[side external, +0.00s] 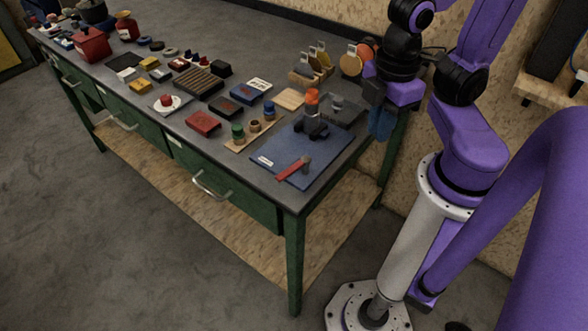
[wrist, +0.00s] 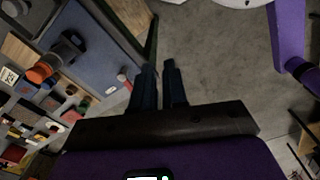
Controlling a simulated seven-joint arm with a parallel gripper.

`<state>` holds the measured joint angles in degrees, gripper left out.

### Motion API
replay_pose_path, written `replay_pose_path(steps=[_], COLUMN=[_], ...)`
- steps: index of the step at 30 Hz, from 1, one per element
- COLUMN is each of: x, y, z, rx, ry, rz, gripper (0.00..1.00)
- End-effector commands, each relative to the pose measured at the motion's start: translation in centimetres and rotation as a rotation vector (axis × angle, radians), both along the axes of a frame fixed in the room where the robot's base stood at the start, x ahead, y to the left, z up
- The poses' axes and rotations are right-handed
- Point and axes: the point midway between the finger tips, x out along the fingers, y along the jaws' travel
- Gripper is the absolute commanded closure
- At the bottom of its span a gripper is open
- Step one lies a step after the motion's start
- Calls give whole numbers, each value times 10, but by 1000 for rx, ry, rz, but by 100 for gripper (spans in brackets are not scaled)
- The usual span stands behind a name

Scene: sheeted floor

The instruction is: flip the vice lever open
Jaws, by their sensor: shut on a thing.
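A red lever-like bar (side external: 293,168) with a small grey end piece lies low on the front part of a blue board (side external: 283,157). Its small red shape also shows in the wrist view (wrist: 124,78), left of my fingers. A black device with an orange top (side external: 312,101) stands at the back of the board; it also shows in the wrist view (wrist: 41,72). I cannot tell which part is the vice. My gripper (side external: 380,125) hangs past the bench's right end, clear of the red bar. In the wrist view my blue fingers (wrist: 159,66) show a narrow gap, with nothing visible held between them.
A wood-panel wall stands behind. Open floor (side external: 120,240) lies in front.

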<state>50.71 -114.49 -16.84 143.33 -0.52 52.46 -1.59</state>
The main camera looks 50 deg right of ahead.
Motion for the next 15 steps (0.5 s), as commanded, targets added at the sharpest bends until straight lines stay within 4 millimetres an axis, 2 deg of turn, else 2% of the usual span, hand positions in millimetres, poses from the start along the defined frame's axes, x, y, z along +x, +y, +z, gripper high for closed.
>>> replay_pose_path(steps=[5,15], x=[1,6], y=[7,31], z=[-11,-37], rx=[-94,-399], ry=[-13,-9], rz=[306,1277], gripper=[100,100])
